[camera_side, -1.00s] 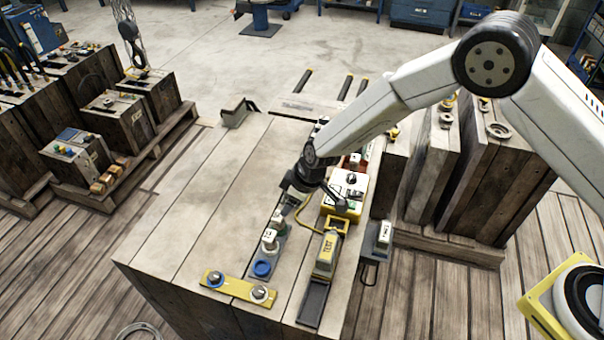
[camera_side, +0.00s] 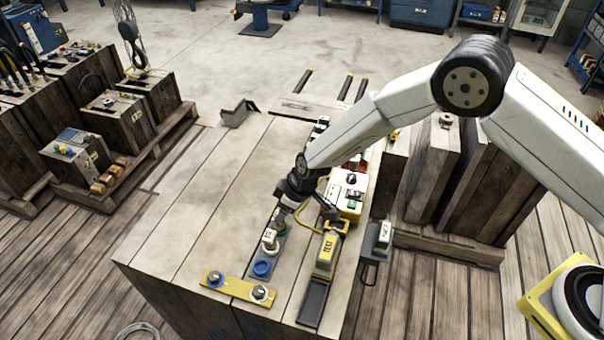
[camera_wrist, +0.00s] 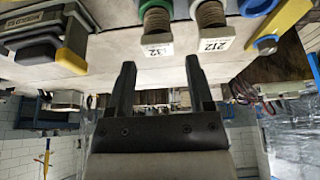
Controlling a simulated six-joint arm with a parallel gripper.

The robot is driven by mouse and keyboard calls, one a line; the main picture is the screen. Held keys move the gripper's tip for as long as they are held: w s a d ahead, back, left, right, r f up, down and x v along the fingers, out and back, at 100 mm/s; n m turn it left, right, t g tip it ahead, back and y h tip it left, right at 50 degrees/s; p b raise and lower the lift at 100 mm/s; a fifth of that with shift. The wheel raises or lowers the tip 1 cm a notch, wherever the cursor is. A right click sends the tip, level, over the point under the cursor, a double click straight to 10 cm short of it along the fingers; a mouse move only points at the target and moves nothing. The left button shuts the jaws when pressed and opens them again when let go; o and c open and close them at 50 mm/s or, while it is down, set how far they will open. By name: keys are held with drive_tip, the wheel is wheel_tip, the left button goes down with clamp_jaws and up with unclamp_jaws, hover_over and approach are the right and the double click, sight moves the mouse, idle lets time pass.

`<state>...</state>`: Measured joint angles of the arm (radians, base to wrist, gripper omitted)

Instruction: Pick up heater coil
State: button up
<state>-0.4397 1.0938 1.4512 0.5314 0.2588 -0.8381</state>
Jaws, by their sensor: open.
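Two wound brown coils on labelled bases show at the top of the wrist view. One coil, marked 132 (camera_wrist: 157,20), has a green ring; the other, marked 212 (camera_wrist: 210,16), has a whitish one. I cannot tell which is the heater coil. In the side view, a white-labelled piece (camera_side: 270,240) stands in the row on the grey strip, just in front of my gripper (camera_side: 279,212). My gripper (camera_wrist: 161,66) is open in the wrist view, with nothing between its fingers. It partly hides the row in the side view.
A blue ring (camera_side: 262,268) sits at the near end of the row. A yellow bar with two knobs (camera_side: 238,287) lies nearer the front edge. A yellow TEST device (camera_side: 327,252) and a yellow control box (camera_side: 350,196) stand to the right. The bench's left half is clear.

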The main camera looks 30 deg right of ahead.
drive_tip(key=shift+x, duration=2.55)
drive_tip(key=shift+d, duration=0.15)
clamp_jaws()
